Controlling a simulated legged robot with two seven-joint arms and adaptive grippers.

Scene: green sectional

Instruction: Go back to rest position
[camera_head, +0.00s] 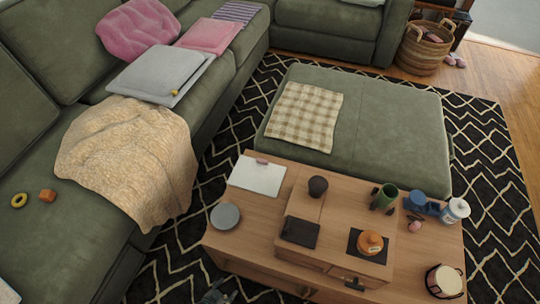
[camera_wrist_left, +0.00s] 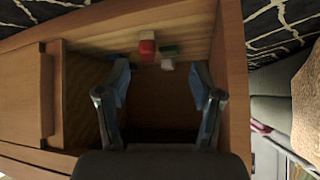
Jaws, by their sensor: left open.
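My left gripper (camera_head: 217,294) shows only partly at the bottom edge of the head view, in front of the wooden coffee table (camera_head: 262,206). In the left wrist view the left gripper (camera_wrist_left: 160,72) is open, its two blue-grey fingers spread apart with nothing between them. Beyond the fingers is an open wooden compartment (camera_wrist_left: 85,68) with a red block (camera_wrist_left: 147,48) and small white and green pieces inside. I cannot tell whether the fingertips are inside the compartment. My right gripper is not in view.
A green sofa (camera_head: 50,245) stands left; a green ottoman (camera_head: 395,130) stands behind the table. Patterned rug shows between.

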